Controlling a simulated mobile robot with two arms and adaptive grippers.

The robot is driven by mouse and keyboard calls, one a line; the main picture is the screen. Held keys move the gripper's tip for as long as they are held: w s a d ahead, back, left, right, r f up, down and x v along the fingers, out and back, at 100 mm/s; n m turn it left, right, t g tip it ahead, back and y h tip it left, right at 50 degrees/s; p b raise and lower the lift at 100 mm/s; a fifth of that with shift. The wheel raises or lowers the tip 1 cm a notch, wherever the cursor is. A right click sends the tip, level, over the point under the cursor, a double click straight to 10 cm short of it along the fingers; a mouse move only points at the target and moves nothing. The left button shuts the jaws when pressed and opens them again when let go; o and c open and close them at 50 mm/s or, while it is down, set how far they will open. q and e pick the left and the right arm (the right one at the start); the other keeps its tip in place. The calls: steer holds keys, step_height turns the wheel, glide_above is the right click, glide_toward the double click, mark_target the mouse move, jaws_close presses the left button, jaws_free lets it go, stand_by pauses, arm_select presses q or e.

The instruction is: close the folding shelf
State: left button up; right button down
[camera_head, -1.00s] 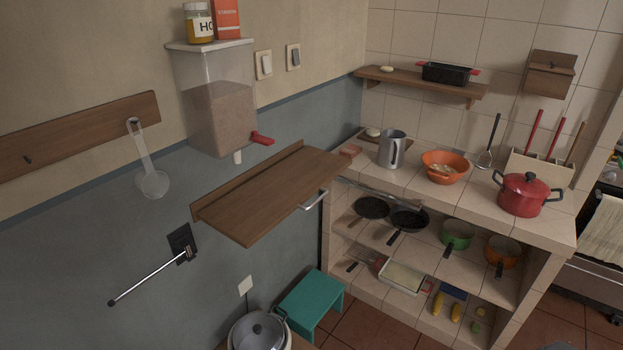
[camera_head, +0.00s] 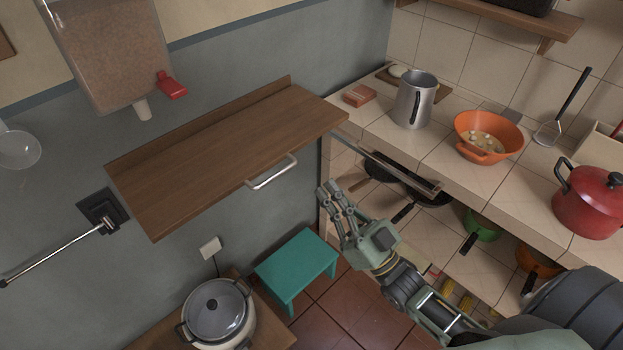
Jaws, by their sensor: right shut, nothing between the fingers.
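The folding shelf (camera_head: 215,150) is a brown wooden board on the grey wall. It stands out from the wall, roughly level, with nothing on it. A metal bar handle (camera_head: 271,172) sits on its front edge. My right gripper (camera_head: 328,196) is in the air to the right of the handle, apart from it, in front of the tiled counter. Its fingers are close together and hold nothing. My left gripper is not in view.
The tiled counter (camera_head: 435,153) stands at right with a metal pitcher (camera_head: 414,99), an orange bowl (camera_head: 488,134) and a red pot (camera_head: 590,200). Below the shelf are a teal stool (camera_head: 297,262) and a rice cooker (camera_head: 216,310). A grain dispenser (camera_head: 110,50) hangs above the shelf's left part.

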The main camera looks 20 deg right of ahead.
steer(key=p+x, duration=0.3)
steer(key=x, duration=0.7)
steer(key=shift+w+a+f, duration=0.1)
steer(key=shift+a+f, duration=0.05)
steer(key=shift+f, duration=0.85)
steer(key=shift+w+a+f, duration=0.1)
steer(key=shift+f, duration=0.95)
